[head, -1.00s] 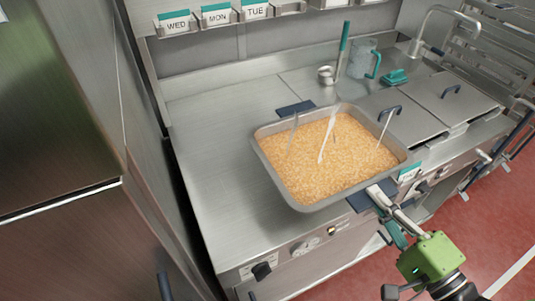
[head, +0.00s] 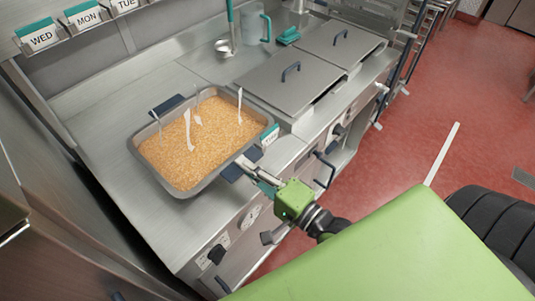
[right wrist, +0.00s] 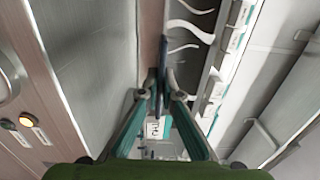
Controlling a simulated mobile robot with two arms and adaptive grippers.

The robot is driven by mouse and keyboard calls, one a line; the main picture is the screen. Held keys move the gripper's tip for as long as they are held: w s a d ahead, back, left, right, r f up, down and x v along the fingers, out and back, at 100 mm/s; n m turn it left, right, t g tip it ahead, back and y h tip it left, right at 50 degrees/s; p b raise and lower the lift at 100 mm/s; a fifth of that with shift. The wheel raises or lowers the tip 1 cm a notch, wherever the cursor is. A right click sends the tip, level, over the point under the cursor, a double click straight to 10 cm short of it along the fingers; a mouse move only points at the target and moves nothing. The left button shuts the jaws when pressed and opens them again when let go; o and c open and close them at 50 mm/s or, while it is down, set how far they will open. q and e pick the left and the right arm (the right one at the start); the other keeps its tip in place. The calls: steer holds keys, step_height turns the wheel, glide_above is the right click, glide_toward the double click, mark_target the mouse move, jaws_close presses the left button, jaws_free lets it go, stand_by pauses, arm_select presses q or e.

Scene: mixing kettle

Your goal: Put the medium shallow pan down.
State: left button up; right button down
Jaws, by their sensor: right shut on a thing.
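The medium shallow pan (head: 205,183) is a grey rectangular pan full of orange-brown grain-like food, with pale steam rising. It looks level, over the steel counter (head: 110,128) left of the lidded wells. I cannot tell whether its base touches the counter. My right gripper (head: 245,168) is at its near dark blue handle (head: 231,173). In the right wrist view, my right gripper (right wrist: 162,92) is shut on that handle (right wrist: 161,68). The far handle (head: 166,105) is free. My left gripper is not in view.
Two lidded wells (head: 290,80) stand right of the pan. A small steel pot (head: 223,47), a clear jug (head: 252,25) and a teal item (head: 288,36) are behind. Day-labelled holders (head: 88,19) hang on the wall. The counter left of the pan is clear.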

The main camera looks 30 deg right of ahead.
mark_target(238, 190)
steer(key=w+a+f, duration=0.1)
steer(key=a+f, duration=0.1)
steer(key=f, duration=0.1)
steer(key=shift+w+a+f, duration=0.1)
steer(key=shift+w+a, duration=0.1)
steer(key=shift+w, duration=0.2)
step_height(238, 190, down, 3)
steer(key=shift+w+f, duration=0.1)
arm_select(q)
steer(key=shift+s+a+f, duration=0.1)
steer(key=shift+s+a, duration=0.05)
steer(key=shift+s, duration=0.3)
arm_select(e)
steer(key=shift+f, duration=0.1)
steer(key=c, duration=2.5)
jaws_free()
steer(key=shift+f, duration=0.3)
steer(key=shift+c, duration=0.2)
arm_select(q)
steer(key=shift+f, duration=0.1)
arm_select(e)
steer(key=shift+s, duration=0.2)
